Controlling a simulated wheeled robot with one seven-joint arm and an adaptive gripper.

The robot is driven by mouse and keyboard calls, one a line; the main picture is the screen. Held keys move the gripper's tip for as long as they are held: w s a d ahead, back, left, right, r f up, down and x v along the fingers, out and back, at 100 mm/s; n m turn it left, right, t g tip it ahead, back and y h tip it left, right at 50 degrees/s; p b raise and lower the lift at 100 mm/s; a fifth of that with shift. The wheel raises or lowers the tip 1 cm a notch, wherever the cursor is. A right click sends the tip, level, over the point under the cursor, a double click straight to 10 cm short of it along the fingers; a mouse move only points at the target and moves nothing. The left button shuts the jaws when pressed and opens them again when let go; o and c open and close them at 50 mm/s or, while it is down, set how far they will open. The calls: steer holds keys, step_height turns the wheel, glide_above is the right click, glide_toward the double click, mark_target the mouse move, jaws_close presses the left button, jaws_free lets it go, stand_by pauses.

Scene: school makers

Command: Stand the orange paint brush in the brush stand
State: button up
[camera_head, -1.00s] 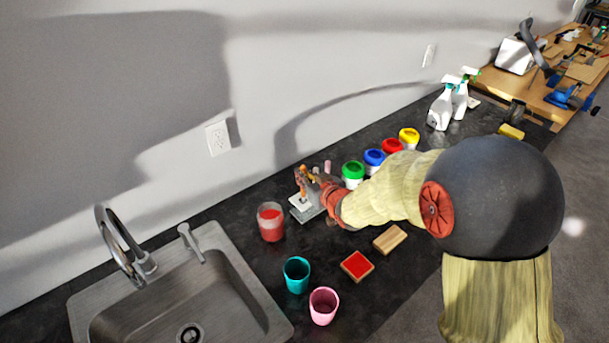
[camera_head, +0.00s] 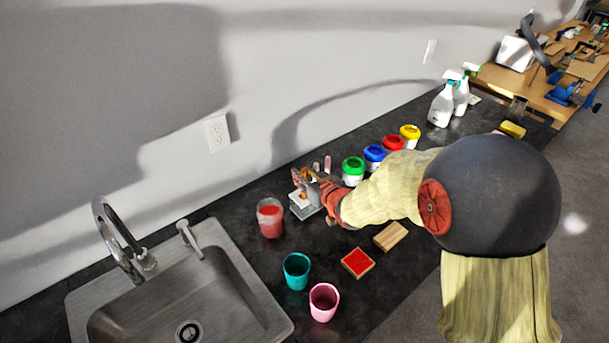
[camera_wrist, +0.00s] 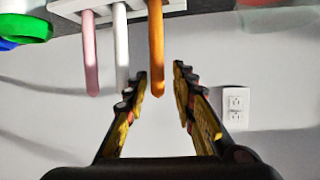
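The orange paint brush (camera_wrist: 157,45) is in the wrist view, where the picture is upside down. Its lower part meets the brush stand (camera_wrist: 185,5), and its free end lies between my fingers with a gap on both sides. My gripper (camera_wrist: 162,82) is open around that end. A white brush (camera_wrist: 121,50) and a pink brush (camera_wrist: 90,55) are in the stand beside it. In the head view the stand (camera_head: 304,211) is on the dark counter, partly hidden by my gripper (camera_head: 312,186). How deep the orange brush sits is hidden.
A cup of red liquid (camera_head: 270,222) stands left of the stand. The green-lidded paint jar (camera_head: 353,167) and other jars are to the right. A teal cup (camera_head: 296,272), pink cup (camera_head: 323,303) and red pad (camera_head: 357,263) are in front. The sink (camera_head: 215,295) is at left.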

steer(key=shift+o, duration=0.6)
steer(key=v, duration=1.2)
steer(key=s+d+f+g+h, duration=0.3)
steer(key=d+f, duration=0.2)
steer(key=f, duration=0.2)
steer(key=s+d+m+g+h, duration=0.25)
steer(key=s+d, duration=0.35)
steer(key=s, duration=0.3)
steer(key=s+a+r+m+g, duration=0.1)
steer(key=s+r, duration=1.4)
steer(key=s, duration=0.1)
steer(key=shift+a+r+m, duration=0.2)
steer(key=shift+a+m, duration=0.05)
steer(key=shift+m, duration=0.1)
steer(key=shift+y, duration=0.25)
